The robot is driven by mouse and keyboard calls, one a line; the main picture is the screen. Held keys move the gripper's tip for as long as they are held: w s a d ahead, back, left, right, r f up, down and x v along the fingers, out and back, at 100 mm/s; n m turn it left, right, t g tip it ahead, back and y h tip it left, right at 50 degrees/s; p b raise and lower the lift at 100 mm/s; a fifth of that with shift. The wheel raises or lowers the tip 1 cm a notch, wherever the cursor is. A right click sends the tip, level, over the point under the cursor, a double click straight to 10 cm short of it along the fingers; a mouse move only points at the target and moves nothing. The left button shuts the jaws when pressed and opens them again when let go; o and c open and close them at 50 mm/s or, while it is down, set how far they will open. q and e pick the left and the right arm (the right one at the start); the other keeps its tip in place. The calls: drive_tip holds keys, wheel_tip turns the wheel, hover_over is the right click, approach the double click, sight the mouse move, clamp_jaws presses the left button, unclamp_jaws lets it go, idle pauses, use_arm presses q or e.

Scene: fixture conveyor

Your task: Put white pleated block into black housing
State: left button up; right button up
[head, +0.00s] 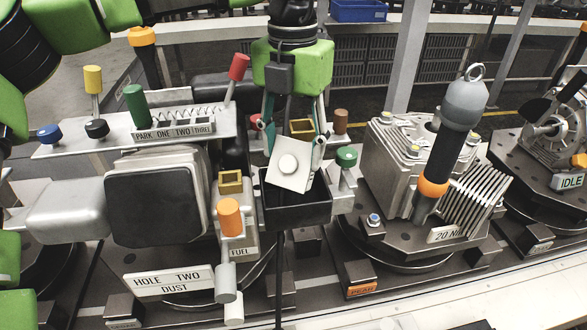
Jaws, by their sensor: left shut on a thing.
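My left gripper (293,142) comes down from the top centre with its fingers on either side of a white block (303,182), and it is shut on it. The block shows a pale square face with a round knob, tilted in the picture. Its pleats cannot be made out. The black housing (297,215) is an open-topped box directly below. The block's lower edge overlaps the housing's opening in the picture; I cannot tell whether it is inside or above it. My right gripper is not in view.
A green-knobbed lever (346,156) stands close to the housing's right side. An orange-topped lever (229,217) and a brass square piece (230,182) are close on its left. A grey finned machine (400,165) with an upright tool (455,120) stands to the right.

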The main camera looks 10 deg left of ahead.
sight(293, 171)
use_arm(q)
wheel_tip(293, 171, down, 4)
drive_tip(key=shift+f+p, duration=0.2)
drive_tip(key=shift+p, duration=0.25)
drive_tip(key=shift+f, duration=0.3)
drive_tip(key=shift+f, duration=0.15)
drive_tip(key=o, duration=1.2)
